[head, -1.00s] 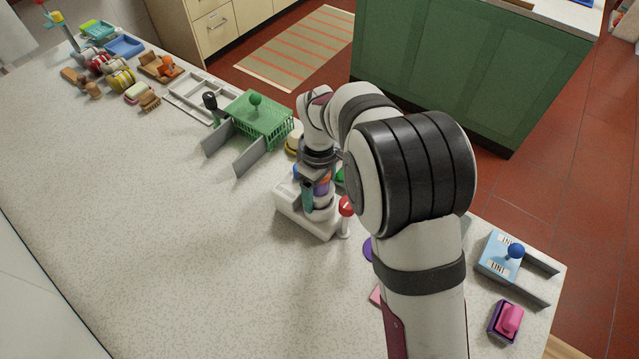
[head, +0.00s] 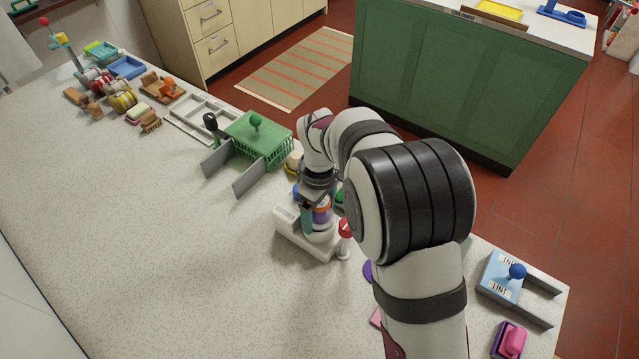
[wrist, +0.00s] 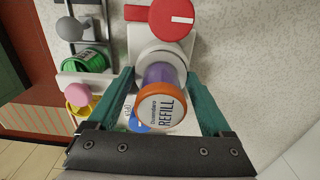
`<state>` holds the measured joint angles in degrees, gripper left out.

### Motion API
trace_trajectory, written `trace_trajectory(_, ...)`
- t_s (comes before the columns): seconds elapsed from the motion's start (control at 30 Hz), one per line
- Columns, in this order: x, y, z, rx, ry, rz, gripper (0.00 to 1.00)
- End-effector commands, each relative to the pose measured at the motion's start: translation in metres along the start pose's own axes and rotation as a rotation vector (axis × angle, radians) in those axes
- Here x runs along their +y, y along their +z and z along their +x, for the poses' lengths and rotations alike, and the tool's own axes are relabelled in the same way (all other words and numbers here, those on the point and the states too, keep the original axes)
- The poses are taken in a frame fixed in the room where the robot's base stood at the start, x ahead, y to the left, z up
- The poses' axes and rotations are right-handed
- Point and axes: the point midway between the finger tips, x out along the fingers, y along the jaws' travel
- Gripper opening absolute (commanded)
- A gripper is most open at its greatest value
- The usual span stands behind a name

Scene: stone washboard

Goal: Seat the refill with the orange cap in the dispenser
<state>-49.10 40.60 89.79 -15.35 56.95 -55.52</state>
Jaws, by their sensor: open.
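The refill with the orange cap (wrist: 160,105) has a purple body and a pale top reading REFILL. Its lower end is at the white round collar of the dispenser (wrist: 172,52); how deep it sits cannot be told. In the head view, the white dispenser (head: 290,232) stands on the counter with a red-topped post at its right. The orange cap (head: 323,203) shows below my wrist. My gripper (wrist: 160,80) is open, its teal fingers on either side of the refill. In the wrist view, the dispenser's red knob (wrist: 171,18) lies just beyond the collar.
A green basket (head: 262,140) between grey rails stands behind and left of the dispenser. A blue block with a ball knob (head: 502,276) and a pink-and-purple item (head: 510,340) are at the right. Small objects crowd the far left. The front-left counter (head: 150,250) is clear.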

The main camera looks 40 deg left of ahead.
Motion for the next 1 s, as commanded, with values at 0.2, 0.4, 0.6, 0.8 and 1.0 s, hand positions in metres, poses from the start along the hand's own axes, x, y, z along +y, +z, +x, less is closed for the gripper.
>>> trace_trajectory(0.2, -0.004, 0.0, -0.048, -0.003, -0.009, 0.001, 1.0)
trace_trajectory(0.4, -0.002, 0.0, -0.109, 0.003, -0.005, 0.007, 1.0)
trace_trajectory(0.6, -0.001, 0.001, -0.148, 0.004, -0.006, 0.012, 1.0)
trace_trajectory(0.8, -0.001, 0.002, -0.159, 0.003, -0.007, 0.014, 1.0)
trace_trajectory(1.0, 0.004, 0.095, -0.182, 0.018, -0.031, 0.426, 1.0)
